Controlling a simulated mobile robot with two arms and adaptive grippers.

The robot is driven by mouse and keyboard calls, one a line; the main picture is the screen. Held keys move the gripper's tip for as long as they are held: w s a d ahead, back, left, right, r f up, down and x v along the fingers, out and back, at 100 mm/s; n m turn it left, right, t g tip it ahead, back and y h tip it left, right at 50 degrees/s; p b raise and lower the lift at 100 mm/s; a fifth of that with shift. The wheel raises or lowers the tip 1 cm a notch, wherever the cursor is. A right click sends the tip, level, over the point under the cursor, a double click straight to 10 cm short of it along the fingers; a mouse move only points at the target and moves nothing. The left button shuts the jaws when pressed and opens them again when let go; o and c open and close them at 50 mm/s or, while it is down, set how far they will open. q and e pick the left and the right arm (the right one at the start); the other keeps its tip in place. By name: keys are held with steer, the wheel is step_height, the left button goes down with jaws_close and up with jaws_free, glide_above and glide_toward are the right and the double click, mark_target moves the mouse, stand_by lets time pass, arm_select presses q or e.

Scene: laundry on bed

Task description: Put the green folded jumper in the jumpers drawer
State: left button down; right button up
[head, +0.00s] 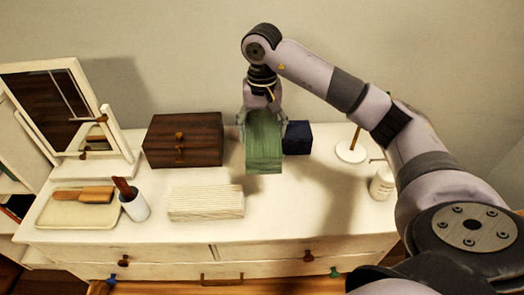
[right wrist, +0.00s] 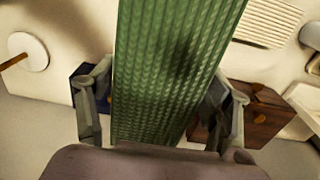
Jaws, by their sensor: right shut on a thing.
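The green folded jumper (head: 264,146) hangs from my right gripper (head: 264,118) above the back middle of the white dresser. The right gripper is shut on it, with a finger on each side. In the right wrist view the jumper (right wrist: 172,70) fills the middle between the fingers of my right gripper (right wrist: 165,108). The dresser (head: 110,256) has several drawers in its front, and their fronts look shut. Small coloured knobs and a handle (head: 221,280) show on them. I cannot tell which one is the jumpers drawer. My left gripper is not in view.
A dark wooden box (head: 183,140), a navy box (head: 298,137) and a white ribbed box (head: 206,203) stand on the dresser. A mirror (head: 50,110), a tray with brushes, a cup (head: 134,206), a white stand (head: 350,152) and a bottle (head: 382,184) are there too. The front right top is clear.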

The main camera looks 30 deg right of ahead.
mark_target(250, 151)
steer(key=shift+a+r, duration=0.1)
steer(key=shift+r, duration=0.8)
steer(key=s+a+f+n, duration=0.1)
steer(key=a, duration=0.1)
steer(key=s+a+f+n, duration=0.1)
steer(key=s+a, duration=0.1)
steer(key=s+a+f+n, duration=0.1)
steer(key=s+a, duration=0.1)
steer(key=shift+a, duration=0.2)
steer(key=s+a+f+n, duration=0.2)
steer(key=s+a+n, duration=0.1)
steer(key=s+a, duration=0.3)
steer(key=s, duration=0.2)
steer(key=shift+s+f, duration=0.4)
steer(key=shift+a, duration=0.1)
